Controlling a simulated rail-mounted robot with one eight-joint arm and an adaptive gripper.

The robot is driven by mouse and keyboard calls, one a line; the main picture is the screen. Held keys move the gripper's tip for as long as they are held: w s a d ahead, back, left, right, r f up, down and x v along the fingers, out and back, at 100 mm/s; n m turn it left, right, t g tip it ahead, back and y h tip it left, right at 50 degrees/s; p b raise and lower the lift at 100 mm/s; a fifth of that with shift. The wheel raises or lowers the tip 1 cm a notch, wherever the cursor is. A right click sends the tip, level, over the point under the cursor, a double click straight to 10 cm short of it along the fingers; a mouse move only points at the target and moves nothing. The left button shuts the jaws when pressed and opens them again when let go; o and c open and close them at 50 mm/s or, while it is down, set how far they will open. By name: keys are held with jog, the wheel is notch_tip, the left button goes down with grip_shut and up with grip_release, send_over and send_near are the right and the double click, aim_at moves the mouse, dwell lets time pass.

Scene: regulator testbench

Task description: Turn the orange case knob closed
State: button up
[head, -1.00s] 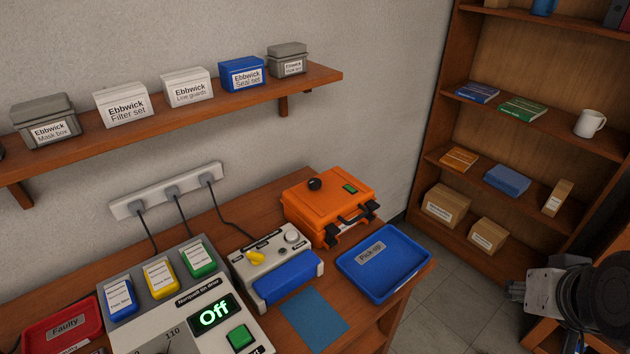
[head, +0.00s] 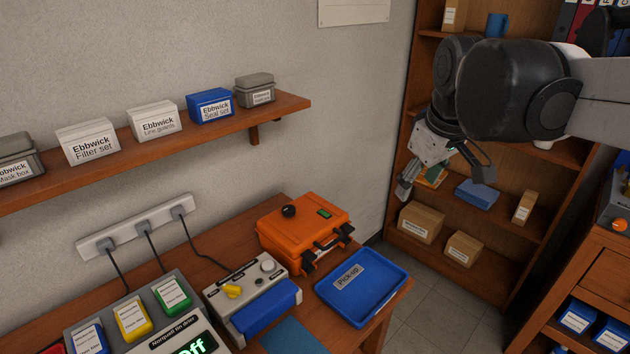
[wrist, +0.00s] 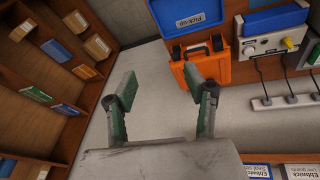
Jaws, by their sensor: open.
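The orange case (head: 302,232) stands closed on the back right of the wooden bench, with a small black knob (head: 289,211) and a green label on its lid. Two dark latches are on its front side. My gripper (head: 440,180) is open and empty in the air to the right of the case, in front of the shelf unit. In the wrist view my gripper (wrist: 162,105) shows its two fingers spread apart. The orange case (wrist: 207,75) lies beyond the right finger there, and its knob cannot be made out.
A blue Pick-up tray (head: 372,309) sits right of the case at the bench edge. A grey device (head: 225,298) with a yellow knob is left of it. A wall shelf (head: 285,107) with boxes hangs above. Bookshelves (head: 400,140) stand behind my arm.

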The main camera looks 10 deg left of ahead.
jog(key=w+a+f+n+g, duration=0.15)
jog(key=w+a+n, duration=0.45)
jog(key=w+a, duration=0.65)
jog(key=n+g+h, duration=0.1)
jog(key=n+g, duration=0.2)
jog(key=n, duration=0.3)
send_near(289, 208)
jog(key=shift+t, duration=0.25)
jog(key=f, duration=0.4)
jog(key=f+p, duration=0.1)
jog(key=f, duration=0.4)
jog(key=shift+s+f, duration=0.2)
jog(key=shift+c, duration=0.5)
jog(key=c, duration=1.1)
jog(key=shift+o, duration=0.2)
